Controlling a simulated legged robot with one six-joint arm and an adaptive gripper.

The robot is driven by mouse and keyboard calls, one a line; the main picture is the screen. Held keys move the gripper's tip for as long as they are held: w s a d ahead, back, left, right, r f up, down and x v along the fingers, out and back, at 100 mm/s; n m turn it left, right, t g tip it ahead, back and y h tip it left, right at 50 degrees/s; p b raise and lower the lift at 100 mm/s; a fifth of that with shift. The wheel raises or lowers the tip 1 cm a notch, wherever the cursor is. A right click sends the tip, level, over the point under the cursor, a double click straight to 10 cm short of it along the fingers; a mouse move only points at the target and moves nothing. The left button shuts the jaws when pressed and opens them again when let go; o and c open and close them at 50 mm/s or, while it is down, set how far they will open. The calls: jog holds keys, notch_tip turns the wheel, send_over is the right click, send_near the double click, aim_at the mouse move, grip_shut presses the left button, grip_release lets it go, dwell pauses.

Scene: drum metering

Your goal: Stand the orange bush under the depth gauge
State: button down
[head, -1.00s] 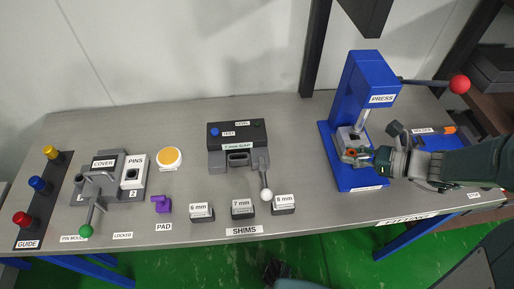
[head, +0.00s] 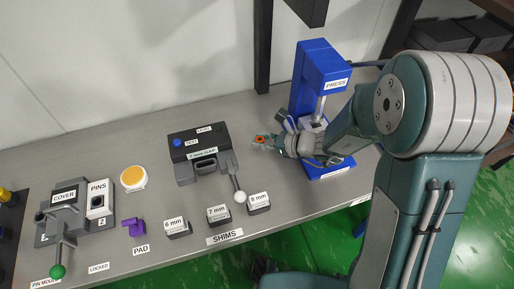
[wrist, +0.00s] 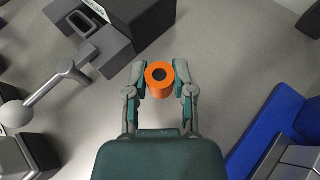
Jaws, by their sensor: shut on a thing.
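The orange bush (head: 260,139) is a short ring-shaped part with a dark central hole. My gripper (wrist: 159,88) is shut on the bush, which also shows in the wrist view (wrist: 159,70) between its two fingertips, hole facing the camera. In the head view my gripper (head: 263,143) holds it over the grey bench, between the dark gap block and the blue press. I see nothing labelled as a depth gauge.
The blue press (head: 324,72) stands just right of my gripper. The dark gap block (head: 200,143), with a white-knobbed lever (head: 239,192), is to its left. Shims (head: 218,214) line the bench front. A purple pad (head: 134,227) and a yellow-topped disc (head: 133,178) sit further left.

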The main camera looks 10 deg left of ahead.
aim_at(260, 155)
notch_tip(260, 155, down, 4)
jog(key=shift+a+r, duration=0.1)
jog(key=shift+a, duration=0.05)
jog(key=shift+a+f, duration=0.2)
jog(key=shift+a, duration=0.05)
jog(key=shift+c, duration=2.4)
grip_release()
jog(key=shift+d, duration=0.15)
jog(key=shift+r, duration=0.1)
